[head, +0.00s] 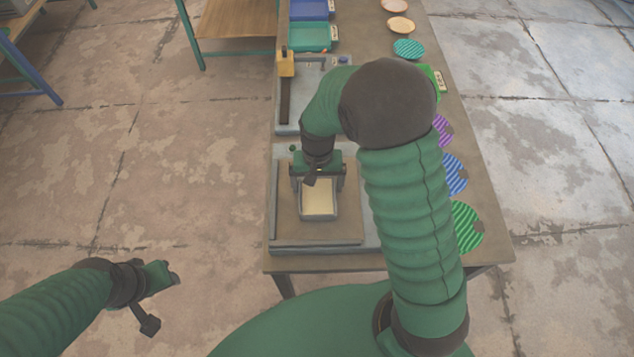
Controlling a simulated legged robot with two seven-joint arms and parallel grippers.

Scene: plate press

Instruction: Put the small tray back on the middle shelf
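A small tray (319,211) with a grey rim and a cream inside is on or just above the brown board of the near station (345,228). My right gripper (318,182) reaches down at the tray's far end, with dark fingers spread to either side of it. I cannot tell whether the fingers press on the tray or stand clear of it. My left gripper (165,273) is at the lower left over bare floor, away from the table; its fingers are too unclear to read. No middle shelf can be made out in this view.
A long table (458,110) runs away from me. Striped discs, including a green one (467,228) and a blue one (455,173), lie along its right side. A second station (305,100), a teal bin (308,38) and a blue bin (312,10) stand farther back.

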